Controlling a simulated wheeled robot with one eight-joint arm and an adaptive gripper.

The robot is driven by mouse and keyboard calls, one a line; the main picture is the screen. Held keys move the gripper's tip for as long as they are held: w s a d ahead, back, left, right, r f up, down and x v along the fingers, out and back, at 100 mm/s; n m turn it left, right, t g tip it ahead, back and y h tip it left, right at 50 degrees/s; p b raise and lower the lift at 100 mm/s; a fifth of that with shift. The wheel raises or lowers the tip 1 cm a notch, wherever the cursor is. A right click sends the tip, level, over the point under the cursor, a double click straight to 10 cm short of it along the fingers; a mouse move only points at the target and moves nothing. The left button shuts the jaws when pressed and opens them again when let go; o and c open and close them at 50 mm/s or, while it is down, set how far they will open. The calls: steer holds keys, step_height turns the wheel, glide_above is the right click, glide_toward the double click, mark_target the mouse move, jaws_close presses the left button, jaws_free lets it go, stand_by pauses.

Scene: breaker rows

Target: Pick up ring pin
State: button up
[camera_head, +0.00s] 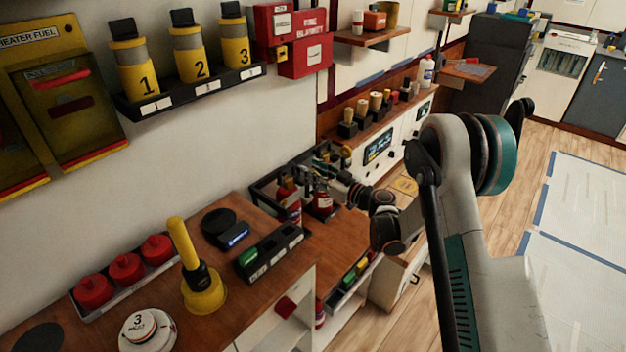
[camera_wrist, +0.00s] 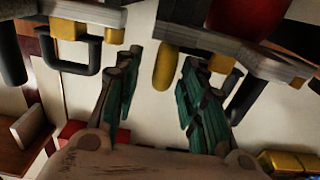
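In the wrist view, a yellow rounded piece (camera_wrist: 166,66), probably the ring pin seen edge-on, hangs beside a grey and black extinguisher handle (camera_wrist: 200,40). My gripper (camera_wrist: 160,65) is open. Its two dark green fingers stand apart, with the yellow piece in the gap, closer to the right finger; I cannot tell whether they touch. In the head view, my gripper (camera_head: 332,166) is at the tops of two red fire extinguishers, the left one (camera_head: 290,198) and the right one (camera_head: 322,202). The pin is too small to make out there.
The extinguishers stand in a dark rack (camera_head: 264,190) against the wall. A second black handle (camera_wrist: 75,55) is left of my fingers. On the wooden counter are a yellow plunger-like item (camera_head: 203,290), a black tray (camera_head: 270,255) and red knobs (camera_head: 125,268). Open floor lies right.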

jaws_close()
steer(key=shift+r, duration=0.1)
